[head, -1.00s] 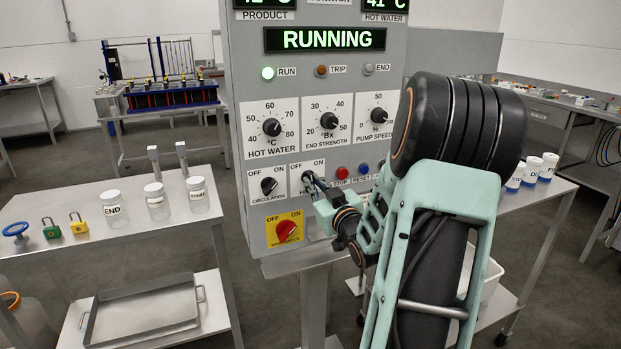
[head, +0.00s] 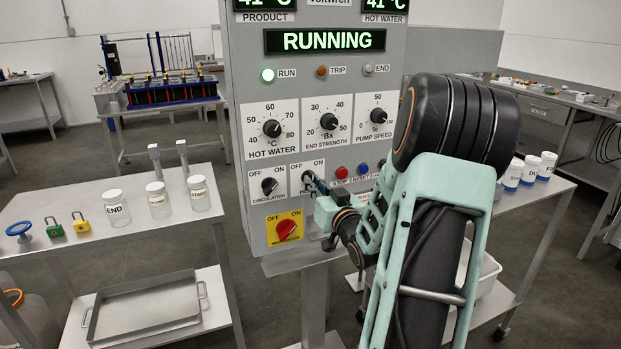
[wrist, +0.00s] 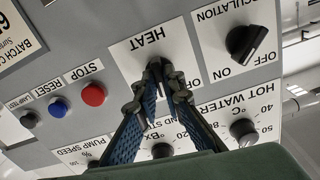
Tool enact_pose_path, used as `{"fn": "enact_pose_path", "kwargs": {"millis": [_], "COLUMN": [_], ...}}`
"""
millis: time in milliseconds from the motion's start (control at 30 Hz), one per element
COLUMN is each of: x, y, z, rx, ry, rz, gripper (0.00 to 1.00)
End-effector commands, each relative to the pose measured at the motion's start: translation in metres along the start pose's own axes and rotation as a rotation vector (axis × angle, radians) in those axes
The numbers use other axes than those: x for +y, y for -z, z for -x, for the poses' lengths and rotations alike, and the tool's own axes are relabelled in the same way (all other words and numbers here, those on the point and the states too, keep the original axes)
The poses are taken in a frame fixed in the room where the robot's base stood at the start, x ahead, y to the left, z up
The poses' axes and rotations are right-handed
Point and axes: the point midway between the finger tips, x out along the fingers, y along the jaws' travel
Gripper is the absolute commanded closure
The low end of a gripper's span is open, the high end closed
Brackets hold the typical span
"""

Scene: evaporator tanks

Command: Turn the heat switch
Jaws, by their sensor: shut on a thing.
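The heat switch is a dark knob (wrist: 156,66) on a white plate marked HEAT (wrist: 145,45) in the wrist view. My gripper (wrist: 165,80) is shut on this knob, with its two blue-grey fingers on either side of it. The fingers hide part of the knob, so its exact angle cannot be told. In the head view my gripper (head: 311,183) is at the heat switch plate (head: 306,167), right of the circulation switch (head: 269,186), and covers the knob and some lettering.
The red stop (head: 342,172) and blue reset (head: 363,168) buttons are close on the right. The red-and-yellow main switch (head: 286,229) is below. Dials are above, under a RUNNING display (head: 325,40). A table with jars (head: 116,208) stands at the left.

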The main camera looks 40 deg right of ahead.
Motion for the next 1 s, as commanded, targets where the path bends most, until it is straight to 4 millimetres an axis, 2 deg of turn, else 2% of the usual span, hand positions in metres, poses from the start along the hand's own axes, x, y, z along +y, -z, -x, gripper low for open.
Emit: {"fn": "enact_pose_path", "kwargs": {"millis": [267, 533, 800, 1000], "x": [-0.0001, 0.0, 0.0003, 0.0004], "y": [0.0014, 0.0007, 0.0014, 0.0004], "z": [0.0, 0.0, 0.0002, 0.0001], "rx": [0.0, 0.001, 0.0, 0.001], "ry": [0.0, 0.0, -0.001, 0.0], "rz": [-0.171, -0.183, -0.355, -0.359], "gripper": [1.0, 1.0, 1.0, 1.0]}}
